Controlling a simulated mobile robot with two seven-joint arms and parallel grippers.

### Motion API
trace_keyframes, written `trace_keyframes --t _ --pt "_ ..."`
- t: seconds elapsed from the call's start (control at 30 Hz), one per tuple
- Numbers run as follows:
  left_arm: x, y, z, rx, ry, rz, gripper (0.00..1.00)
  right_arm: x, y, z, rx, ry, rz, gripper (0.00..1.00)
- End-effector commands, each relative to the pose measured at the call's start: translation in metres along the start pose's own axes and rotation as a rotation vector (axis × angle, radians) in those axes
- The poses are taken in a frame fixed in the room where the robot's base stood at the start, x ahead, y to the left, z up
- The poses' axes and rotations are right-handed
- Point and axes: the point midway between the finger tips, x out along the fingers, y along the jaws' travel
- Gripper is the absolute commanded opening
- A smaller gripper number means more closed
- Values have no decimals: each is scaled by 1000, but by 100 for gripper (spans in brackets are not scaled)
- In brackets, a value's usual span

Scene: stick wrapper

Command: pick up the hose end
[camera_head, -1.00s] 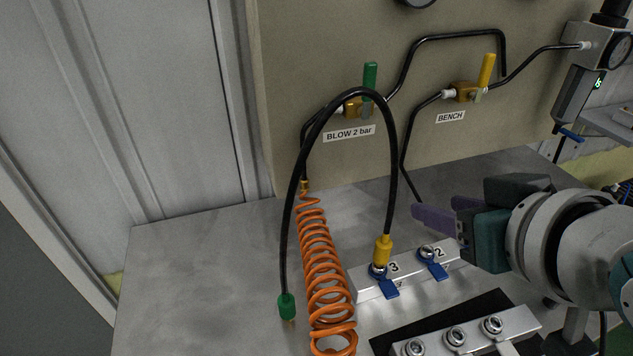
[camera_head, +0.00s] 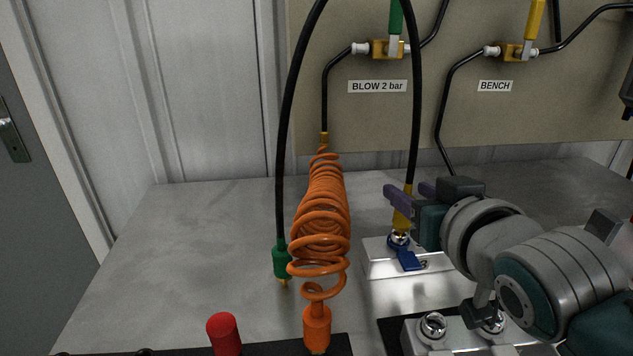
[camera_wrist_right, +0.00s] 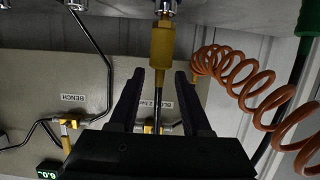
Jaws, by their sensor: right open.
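A black hose (camera_head: 285,150) arches up out of the top of the head view. Its yellow end (camera_head: 402,222) stands upright on a fitting of the white block, above a blue lever. Its green end (camera_head: 281,262) hangs down at the left, brass tip lowest, beside the orange coil. My right gripper (camera_head: 411,195) is at the yellow end, with its purple fingers open. In the right wrist view the yellow end (camera_wrist_right: 163,48) lies between the spread fingertips (camera_wrist_right: 161,74), with gaps on both sides. My left gripper is out of view.
The orange coiled hose (camera_head: 322,220) stands between the two hose ends. The white block (camera_head: 390,268) is on the grey bench (camera_head: 190,245). A red cylinder (camera_head: 224,333) is at the front. A panel with valves (camera_head: 460,120) stands behind. The bench's left side is clear.

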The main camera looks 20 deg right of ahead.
Motion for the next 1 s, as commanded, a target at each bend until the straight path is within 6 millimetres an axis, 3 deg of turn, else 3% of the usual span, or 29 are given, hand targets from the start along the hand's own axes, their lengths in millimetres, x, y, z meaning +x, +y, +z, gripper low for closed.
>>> trace_keyframes --t 0.13,0.3,0.6,1.0 --pt "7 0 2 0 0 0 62 27 0 0 -2 4 0 48" --pt "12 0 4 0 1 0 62 46 0 1 -1 1 0 48" --pt "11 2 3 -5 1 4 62 50 0 0 -1 0 0 47" --pt "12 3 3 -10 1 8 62 49 0 0 -1 -1 0 2"
